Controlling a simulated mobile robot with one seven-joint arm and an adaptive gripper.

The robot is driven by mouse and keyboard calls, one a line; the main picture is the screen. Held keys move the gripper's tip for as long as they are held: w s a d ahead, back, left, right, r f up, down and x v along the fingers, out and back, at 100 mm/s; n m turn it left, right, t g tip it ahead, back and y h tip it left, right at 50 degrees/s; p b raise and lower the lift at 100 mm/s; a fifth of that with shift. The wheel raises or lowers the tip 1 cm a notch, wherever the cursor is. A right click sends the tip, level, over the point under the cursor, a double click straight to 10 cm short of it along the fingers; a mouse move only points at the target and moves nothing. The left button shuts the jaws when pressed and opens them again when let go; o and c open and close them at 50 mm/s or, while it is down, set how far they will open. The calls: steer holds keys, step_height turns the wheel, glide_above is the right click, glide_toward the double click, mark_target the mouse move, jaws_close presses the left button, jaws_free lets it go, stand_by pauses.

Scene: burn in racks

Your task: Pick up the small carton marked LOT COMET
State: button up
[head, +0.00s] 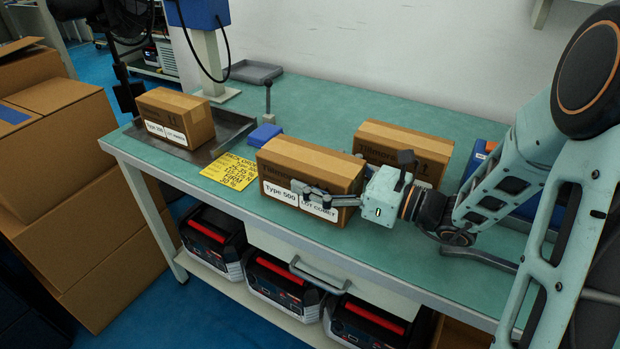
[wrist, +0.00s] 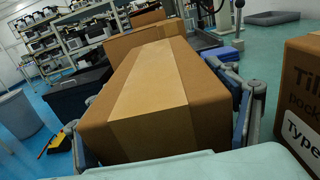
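The small carton marked LOT COMET (head: 310,168) is brown, with a white label reading Type 500 and LOT COMET on its front. It sits upright on the green bench, near the front edge. My gripper (head: 326,190) reaches it from the right, one finger along the labelled front and partly over the label. The other finger is hidden behind the carton in the head view. In the wrist view the carton (wrist: 155,95) fills the space between both fingers (wrist: 165,130), with no clear gap on either side. I see no lift off the bench.
Another carton (head: 405,150) stands close behind, near my wrist. A third carton, Type 200 (head: 176,117), sits in a dark tray (head: 222,133) at left. A yellow note (head: 230,171) and a blue block (head: 264,135) lie between.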

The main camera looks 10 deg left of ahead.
steer(key=c, duration=1.5)
steer(key=shift+r, duration=0.15)
